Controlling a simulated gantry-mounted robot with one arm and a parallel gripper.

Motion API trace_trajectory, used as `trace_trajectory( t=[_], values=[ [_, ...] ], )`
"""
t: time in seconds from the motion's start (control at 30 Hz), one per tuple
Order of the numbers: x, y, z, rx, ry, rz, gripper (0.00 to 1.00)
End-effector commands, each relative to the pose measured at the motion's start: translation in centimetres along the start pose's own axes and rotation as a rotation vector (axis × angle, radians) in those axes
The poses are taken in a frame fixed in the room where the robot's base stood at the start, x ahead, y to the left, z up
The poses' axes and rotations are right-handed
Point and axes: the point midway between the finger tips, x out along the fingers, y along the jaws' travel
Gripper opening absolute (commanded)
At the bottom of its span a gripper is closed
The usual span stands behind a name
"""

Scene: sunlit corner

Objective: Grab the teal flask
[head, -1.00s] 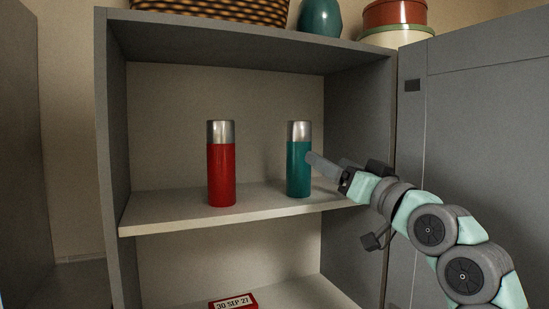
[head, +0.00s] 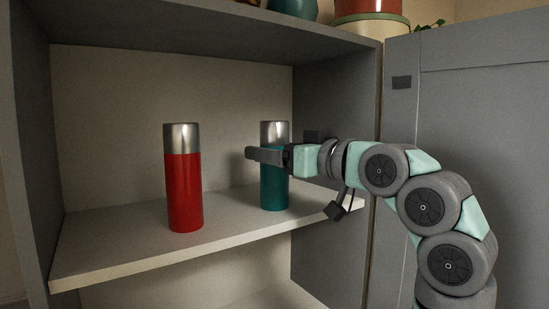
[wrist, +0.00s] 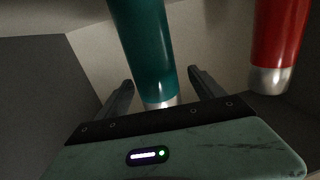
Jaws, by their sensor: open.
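The teal flask (head: 274,193) stands upright on the cupboard shelf, with a silver cap. My gripper (head: 250,154) is at its upper part in the head view, and its near finger crosses in front of the flask just below the cap. In the wrist view the teal flask (wrist: 146,50) appears upside down, between the two open fingers of my gripper (wrist: 160,85). Gaps show on both sides, so the fingers look apart from it.
A red flask (head: 184,190) with a silver cap stands on the same shelf (head: 110,250), to the left; it also shows in the wrist view (wrist: 278,35). The cupboard's right side wall (head: 335,110) and open door (head: 470,120) are close to my arm. Shelf room is free between the flasks.

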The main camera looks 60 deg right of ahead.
Motion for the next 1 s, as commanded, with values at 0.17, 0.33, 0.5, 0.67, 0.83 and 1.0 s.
trace_trajectory(
  t=[0.17, 0.33, 0.5, 0.67, 0.83, 1.0],
  values=[
    [2.7, 0.3, -0.3, 0.005, 0.000, -0.003, 0.78],
    [3.7, 0.4, 0.0, 0.002, 0.000, -0.001, 0.78],
    [3.6, 0.4, 0.0, 0.001, 0.001, -0.001, 0.78],
    [3.6, 0.3, 0.0, 0.001, 0.001, -0.001, 0.66],
    [3.6, 0.3, 0.0, 0.001, 0.001, -0.001, 0.52],
    [3.6, 0.3, 0.0, 0.001, 0.001, -0.001, 0.38]
  ],
)
